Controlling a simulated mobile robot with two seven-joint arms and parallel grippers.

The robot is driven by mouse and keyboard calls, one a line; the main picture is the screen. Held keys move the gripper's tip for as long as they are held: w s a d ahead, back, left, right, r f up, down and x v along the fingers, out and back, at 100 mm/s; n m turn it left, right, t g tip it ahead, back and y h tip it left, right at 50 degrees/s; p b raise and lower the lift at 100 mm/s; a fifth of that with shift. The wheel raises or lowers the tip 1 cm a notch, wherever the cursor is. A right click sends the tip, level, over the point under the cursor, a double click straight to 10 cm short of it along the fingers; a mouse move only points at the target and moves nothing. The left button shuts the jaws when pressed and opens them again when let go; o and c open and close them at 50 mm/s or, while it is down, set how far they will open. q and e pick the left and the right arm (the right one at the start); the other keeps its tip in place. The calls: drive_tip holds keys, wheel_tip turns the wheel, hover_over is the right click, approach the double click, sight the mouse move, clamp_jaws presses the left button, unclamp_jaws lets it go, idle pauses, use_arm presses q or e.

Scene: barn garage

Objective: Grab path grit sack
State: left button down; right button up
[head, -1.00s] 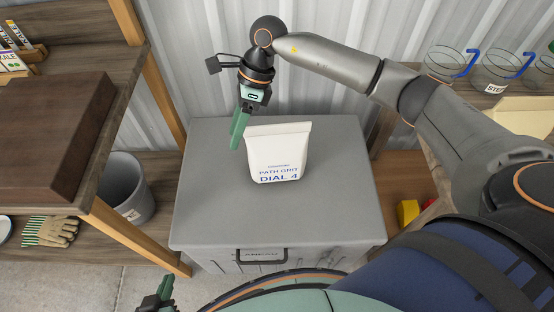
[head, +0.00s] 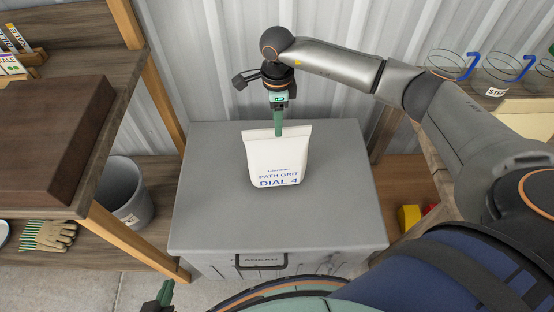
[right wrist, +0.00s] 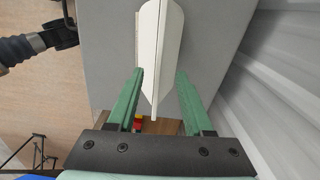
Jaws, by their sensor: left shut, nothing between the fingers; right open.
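The path grit sack (head: 275,162) is a white paper bag with blue print reading PATH GRIT DIAL 4. It stands upright on the grey lid of a storage box (head: 210,215). My right gripper (head: 279,130) is open and points down at the top of the sack. In the right wrist view the sack (right wrist: 160,45) shows edge-on between the two green fingers (right wrist: 159,85), with a gap on each side. My left gripper (head: 166,291) is shut and empty at the bottom edge of the head view, low in front of the box.
A wooden shelf unit (head: 130,95) stands on the left, with a grey bucket (head: 130,190) and striped gloves (head: 48,236) on its lower board. Clear jugs (head: 497,72) stand on the right shelf. A corrugated metal wall (head: 220,60) rises close behind the box.

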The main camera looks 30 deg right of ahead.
wheel_tip(320, 180, down, 4)
drive_tip(key=shift+s+r, duration=0.15)
drive_tip(key=shift+a, duration=0.1)
clamp_jaws()
idle(0.3)
idle(0.9)
drive_tip(key=shift+r, duration=0.2)
